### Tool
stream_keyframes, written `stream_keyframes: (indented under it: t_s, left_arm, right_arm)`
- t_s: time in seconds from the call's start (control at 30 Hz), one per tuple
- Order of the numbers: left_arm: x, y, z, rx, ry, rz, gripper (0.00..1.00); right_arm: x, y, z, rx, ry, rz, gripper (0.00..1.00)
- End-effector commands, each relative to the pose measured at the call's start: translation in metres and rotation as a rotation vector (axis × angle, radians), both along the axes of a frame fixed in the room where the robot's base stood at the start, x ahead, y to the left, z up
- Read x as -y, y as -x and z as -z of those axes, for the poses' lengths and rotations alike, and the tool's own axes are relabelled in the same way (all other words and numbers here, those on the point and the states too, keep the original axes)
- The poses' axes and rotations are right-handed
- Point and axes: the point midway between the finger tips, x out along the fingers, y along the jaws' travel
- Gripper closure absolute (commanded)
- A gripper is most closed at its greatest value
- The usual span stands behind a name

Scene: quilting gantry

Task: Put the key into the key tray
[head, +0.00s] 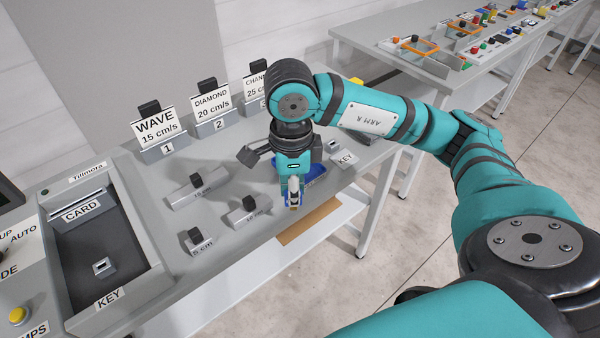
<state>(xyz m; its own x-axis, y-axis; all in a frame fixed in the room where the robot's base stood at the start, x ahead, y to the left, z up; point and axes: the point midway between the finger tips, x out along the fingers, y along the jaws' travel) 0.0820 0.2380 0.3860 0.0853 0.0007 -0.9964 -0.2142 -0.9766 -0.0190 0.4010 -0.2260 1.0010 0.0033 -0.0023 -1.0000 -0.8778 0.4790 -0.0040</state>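My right gripper (293,196) points down at the front edge of the grey table, right of centre. Its fingers look close together, with a small tan patch at their tips; I cannot tell whether they hold anything. A blue tray (317,182) lies right behind the gripper and is partly hidden by it. A small block labelled KEY (345,158) has a square socket piece (333,146) beside it. Another KEY label (109,298) is on the left panel, below a square socket (102,267). No key is clearly visible. My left gripper is out of view.
Card holders WAVE (160,132) and DIAMOND (212,109) stand along the table's back. Several small black-knobbed blocks, including a 5 cm one (197,241), lie between them and the front edge. A second table (380,35) stands behind.

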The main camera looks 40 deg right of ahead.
Motion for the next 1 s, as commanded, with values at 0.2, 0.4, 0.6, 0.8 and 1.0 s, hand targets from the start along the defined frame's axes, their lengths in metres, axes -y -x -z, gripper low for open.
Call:
stream_keyframes:
  t_s: [0.2, 0.4, 0.6, 0.8, 1.0]
  left_arm:
    - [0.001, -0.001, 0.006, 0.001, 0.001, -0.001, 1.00]
    - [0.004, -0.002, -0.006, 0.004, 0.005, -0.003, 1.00]
    - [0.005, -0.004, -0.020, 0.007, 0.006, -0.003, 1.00]
    - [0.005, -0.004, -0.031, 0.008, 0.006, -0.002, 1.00]
    - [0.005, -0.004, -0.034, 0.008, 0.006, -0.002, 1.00]
  right_arm:
    - [0.006, -0.004, 0.004, -0.002, -0.001, 0.195, 1.00]
    - [0.030, -0.035, 0.005, -0.004, -0.001, 0.220, 1.00]
    - [0.062, -0.078, 0.009, -0.004, -0.001, 0.217, 1.00]
    - [0.089, -0.115, 0.015, -0.002, -0.002, 0.213, 1.00]
    - [0.100, -0.129, 0.019, -0.002, -0.001, 0.208, 1.00]
